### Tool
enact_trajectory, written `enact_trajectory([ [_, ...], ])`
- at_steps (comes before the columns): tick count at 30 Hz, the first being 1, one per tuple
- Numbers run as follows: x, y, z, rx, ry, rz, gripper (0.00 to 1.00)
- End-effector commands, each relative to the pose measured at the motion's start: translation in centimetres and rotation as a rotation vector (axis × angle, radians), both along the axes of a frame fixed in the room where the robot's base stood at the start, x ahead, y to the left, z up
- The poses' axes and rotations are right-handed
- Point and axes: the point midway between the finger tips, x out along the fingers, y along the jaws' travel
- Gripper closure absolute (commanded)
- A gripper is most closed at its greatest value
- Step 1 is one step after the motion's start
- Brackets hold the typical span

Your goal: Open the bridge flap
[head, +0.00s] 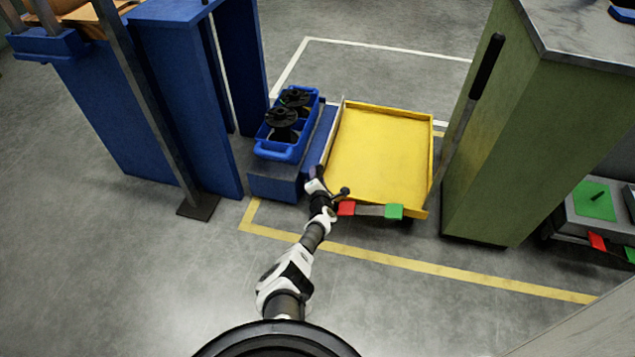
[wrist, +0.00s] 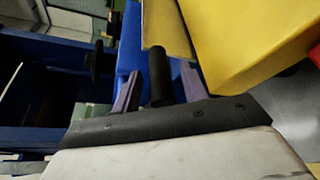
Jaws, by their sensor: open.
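The yellow cart (head: 380,160) stands ahead of my arm. A narrow upright panel, seemingly the bridge flap (head: 334,138), runs along its left side, beside a low blue block (head: 273,188). In the wrist view the yellowish panel (wrist: 168,25) has a black cylindrical handle (wrist: 158,85) in front of it. My gripper (head: 317,175) is at the near end of this panel. In the wrist view its two purple fingers (wrist: 158,80) are apart, one on each side of the handle. I cannot tell whether they touch it.
A blue crate (head: 287,152) with black spools sits on the blue block. A blue rack (head: 190,100) stands left and a green cabinet (head: 500,150) right. Red (head: 346,209) and green (head: 394,212) pads are at the cart's front. The floor before the cart is clear.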

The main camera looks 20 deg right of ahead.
Motion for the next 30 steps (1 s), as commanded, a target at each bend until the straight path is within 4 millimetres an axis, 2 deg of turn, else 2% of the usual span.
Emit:
enact_trajectory([
  [13,0.54,-0.12,-0.06,-0.001,0.001,0.001,0.58],
  [23,0.52,-0.12,-0.08,-0.001,0.001,0.001,1.0],
  [30,0.52,-0.15,-0.09,-0.002,0.001,0.001,1.0],
])
